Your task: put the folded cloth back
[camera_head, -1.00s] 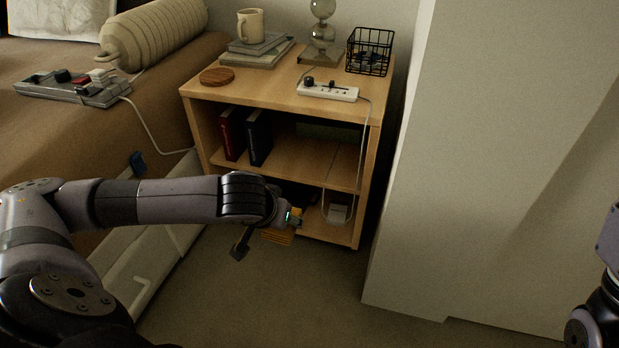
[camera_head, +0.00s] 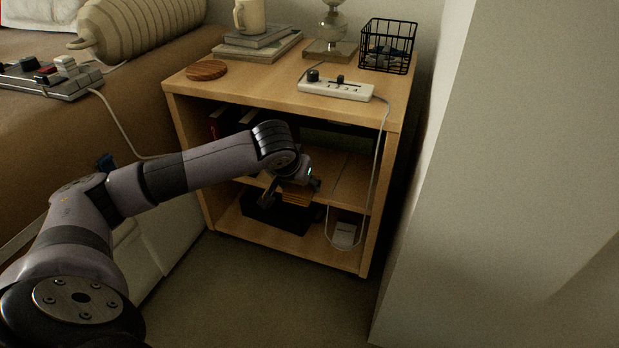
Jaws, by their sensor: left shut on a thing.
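My left gripper (camera_head: 292,188) is shut on the folded cloth (camera_head: 296,198), an orange-brown striped piece of which only a small part shows below the fingers. The gripper and cloth are in front of the wooden nightstand (camera_head: 285,88), level with the front edge of its middle shelf (camera_head: 345,180). I cannot tell whether the cloth touches the shelf. My forearm hides part of the shelf. My right gripper is not in view.
Dark books (camera_head: 220,122) stand at the shelf's left. A black bin (camera_head: 270,212) and a white box (camera_head: 344,234) are on the bottom shelf. A power strip (camera_head: 336,88) lies on top, its cord hanging down the right front. The bed is at left, a pale wall at right.

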